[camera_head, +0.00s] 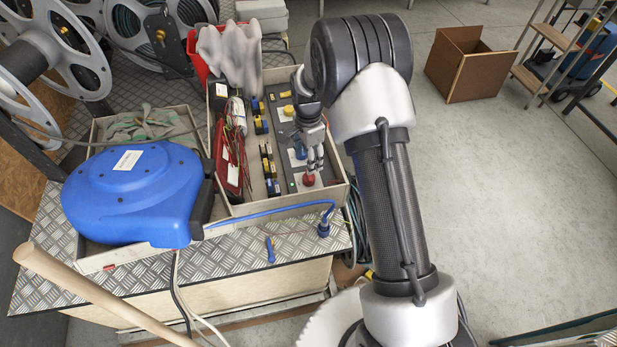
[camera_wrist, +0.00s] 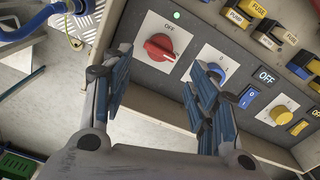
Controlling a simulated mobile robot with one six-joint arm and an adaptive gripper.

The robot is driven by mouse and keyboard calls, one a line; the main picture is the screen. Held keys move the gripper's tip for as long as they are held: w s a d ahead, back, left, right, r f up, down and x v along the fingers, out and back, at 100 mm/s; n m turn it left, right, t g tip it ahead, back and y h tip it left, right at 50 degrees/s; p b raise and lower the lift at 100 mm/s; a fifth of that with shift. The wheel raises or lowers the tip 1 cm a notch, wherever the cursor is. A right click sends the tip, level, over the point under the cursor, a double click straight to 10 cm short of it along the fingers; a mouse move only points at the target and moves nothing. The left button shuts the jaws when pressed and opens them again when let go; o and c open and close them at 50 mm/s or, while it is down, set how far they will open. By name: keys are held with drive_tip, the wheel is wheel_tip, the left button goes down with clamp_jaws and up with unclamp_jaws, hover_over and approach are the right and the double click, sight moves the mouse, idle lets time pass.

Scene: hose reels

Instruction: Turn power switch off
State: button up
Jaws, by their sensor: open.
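A control panel (camera_wrist: 185,20) lies in an open box on the bench. In the wrist view it has a red rotary knob (camera_wrist: 160,47) on a white plate marked OFF, with a lit green lamp (camera_wrist: 177,15) beside it. A blue knob (camera_wrist: 217,73) is partly hidden by my right finger. A blue rocker switch (camera_wrist: 248,97) marked with 1 and 0 and a yellow knob (camera_wrist: 279,115) sit farther right, with OFF labels. Which one is the power switch is not clear. My gripper (camera_wrist: 160,75) is open, its fingers spread near the red knob. In the head view my gripper (camera_head: 314,160) points down at the red knob (camera_head: 308,180).
The box (camera_head: 270,211) has raised walls around the panel, with fuses and wires alongside. A blue hose reel (camera_head: 135,195) sits left, and grey gloves (camera_head: 232,55) lie behind. A wooden handle (camera_head: 95,290) crosses the front left.

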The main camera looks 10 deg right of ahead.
sight(309, 178)
wheel_tip(309, 178, down, 10)
drive_tip(key=shift+r+b, duration=0.2)
drive_tip(key=shift+b, duration=0.95)
drive_tip(key=c, duration=0.9)
